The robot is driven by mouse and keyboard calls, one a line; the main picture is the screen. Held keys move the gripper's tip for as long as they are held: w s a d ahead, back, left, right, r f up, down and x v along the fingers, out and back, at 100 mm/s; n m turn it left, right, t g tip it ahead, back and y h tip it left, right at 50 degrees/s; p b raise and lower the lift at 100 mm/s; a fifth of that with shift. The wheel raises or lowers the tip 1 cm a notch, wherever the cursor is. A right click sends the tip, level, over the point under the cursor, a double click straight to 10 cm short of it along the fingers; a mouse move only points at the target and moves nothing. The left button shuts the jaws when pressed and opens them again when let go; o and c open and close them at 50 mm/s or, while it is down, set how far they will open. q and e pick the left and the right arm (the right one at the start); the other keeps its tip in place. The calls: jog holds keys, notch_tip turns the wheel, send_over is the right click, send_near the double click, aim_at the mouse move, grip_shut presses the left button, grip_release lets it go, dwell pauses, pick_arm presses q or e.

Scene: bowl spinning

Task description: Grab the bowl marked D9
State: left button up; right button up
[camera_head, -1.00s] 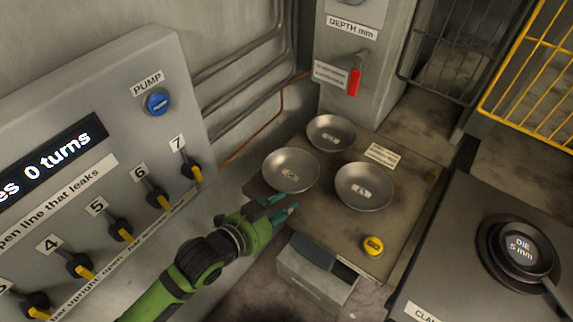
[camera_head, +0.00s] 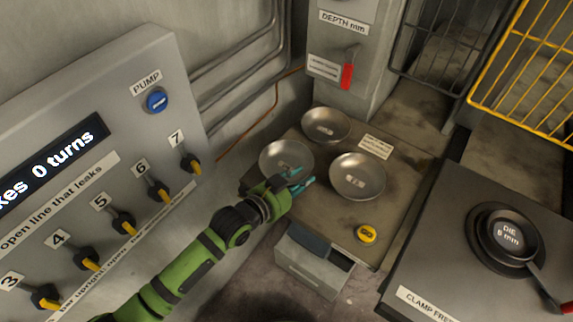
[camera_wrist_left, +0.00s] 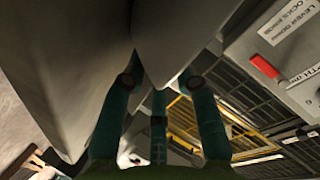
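Three round grey metal bowls stand on a worn plate: a left bowl (camera_head: 275,155), a back bowl (camera_head: 315,118) and a right bowl (camera_head: 357,170). Each has a small label inside, too small to read, so I cannot tell which is D9. My left gripper (camera_head: 303,180) has its teal fingers apart at the near right edge of the left bowl, in the gap towards the right bowl. In the left wrist view the open fingers (camera_wrist_left: 160,75) lie close against large smooth grey surfaces; contact is unclear. My right gripper is out of view.
A yellow button (camera_head: 366,233) is on the plate's front, with a grey box (camera_head: 312,262) below. A panel with several levers and a blue PUMP button (camera_head: 156,100) stands at left. A red-handled lever (camera_head: 347,76) is behind. A die block (camera_head: 470,235) is at right.

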pick_arm(q)
grip_shut()
jog(key=shift+r, duration=0.1)
